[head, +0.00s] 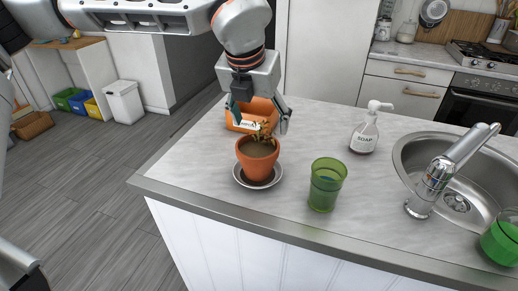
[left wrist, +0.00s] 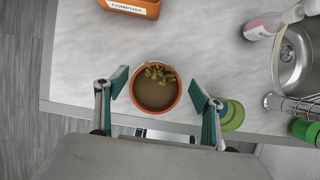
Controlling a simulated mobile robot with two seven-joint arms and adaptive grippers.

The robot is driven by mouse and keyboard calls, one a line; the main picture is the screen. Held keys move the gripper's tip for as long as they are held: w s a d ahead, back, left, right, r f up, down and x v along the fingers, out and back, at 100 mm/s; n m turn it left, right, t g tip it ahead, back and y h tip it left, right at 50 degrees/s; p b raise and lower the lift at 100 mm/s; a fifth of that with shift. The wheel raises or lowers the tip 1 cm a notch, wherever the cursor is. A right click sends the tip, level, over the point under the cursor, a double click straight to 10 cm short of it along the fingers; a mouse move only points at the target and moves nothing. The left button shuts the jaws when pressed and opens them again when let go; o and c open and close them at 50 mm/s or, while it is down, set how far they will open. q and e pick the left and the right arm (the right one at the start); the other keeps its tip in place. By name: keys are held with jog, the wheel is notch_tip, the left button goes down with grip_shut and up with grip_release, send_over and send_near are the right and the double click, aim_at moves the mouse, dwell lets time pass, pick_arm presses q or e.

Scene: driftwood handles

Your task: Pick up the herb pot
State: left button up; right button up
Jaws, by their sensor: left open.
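The herb pot (head: 258,164) is a terracotta pot with brown soil and a withered yellow-brown plant. It stands upright on a grey saucer (head: 239,178) on the counter. In the left wrist view the pot (left wrist: 152,98) shows from above, between and a little ahead of the fingers. My left gripper (head: 258,118) points down above and behind the pot in the head view, partly in front of an orange compost box. Its teal-padded fingers (left wrist: 160,90) are spread wide, with nothing between them gripped. My right gripper is not in view.
The orange compost box (head: 236,122) stands behind the pot. A green cup (head: 326,184) stands to its right, with a soap bottle (head: 365,133) farther back. The sink (head: 408,146) and tap (head: 446,172) are at the right. The counter's front edge is close to the saucer.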

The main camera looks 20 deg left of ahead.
pick_arm(q)
jog(key=shift+w+f, duration=0.15)
jog(key=shift+f, duration=0.15)
grip_shut()
jog(key=shift+r, duration=0.1)
